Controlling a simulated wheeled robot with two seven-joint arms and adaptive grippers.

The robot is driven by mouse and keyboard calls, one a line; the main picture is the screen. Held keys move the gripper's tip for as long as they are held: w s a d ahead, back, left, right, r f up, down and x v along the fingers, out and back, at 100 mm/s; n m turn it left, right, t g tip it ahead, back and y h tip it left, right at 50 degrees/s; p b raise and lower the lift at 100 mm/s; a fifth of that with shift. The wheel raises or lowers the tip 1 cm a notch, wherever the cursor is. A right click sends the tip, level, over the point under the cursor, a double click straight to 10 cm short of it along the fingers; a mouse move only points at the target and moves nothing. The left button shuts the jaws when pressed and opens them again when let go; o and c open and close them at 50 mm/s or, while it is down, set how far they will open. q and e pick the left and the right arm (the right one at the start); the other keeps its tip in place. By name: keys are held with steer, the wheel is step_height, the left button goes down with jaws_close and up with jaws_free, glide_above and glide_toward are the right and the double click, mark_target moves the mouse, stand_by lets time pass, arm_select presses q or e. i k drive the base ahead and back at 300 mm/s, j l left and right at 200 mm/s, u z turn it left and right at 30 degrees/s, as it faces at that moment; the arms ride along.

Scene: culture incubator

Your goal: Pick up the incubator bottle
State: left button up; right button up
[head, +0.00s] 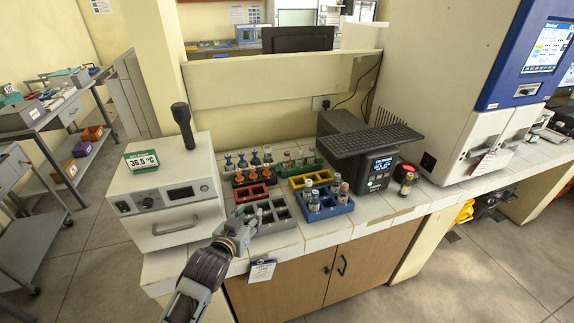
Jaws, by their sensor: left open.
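My left gripper (246,222) is open at the front of the bench, over the left part of a grey rack (287,236). I see nothing clearly held in it, and it hides part of that rack. Small capped bottles stand in a blue rack (325,212) right of it. Which bottle is the incubator bottle I cannot tell. A white box with a 36.9 °C display (142,159) stands left of the gripper. My right gripper is out of view.
Behind the grey rack are a red rack (250,193), a yellow rack (310,180), orange and blue pieces, and a green rack with bottles. A dark device with a screen (381,171) stands at the back right. A tag (262,270) hangs at the bench edge.

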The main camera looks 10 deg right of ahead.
mark_target(286, 159)
steer(key=i+l, duration=0.3)
steer(key=i, duration=0.15)
steer(key=i+l, duration=0.3)
steer(key=i, duration=0.2)
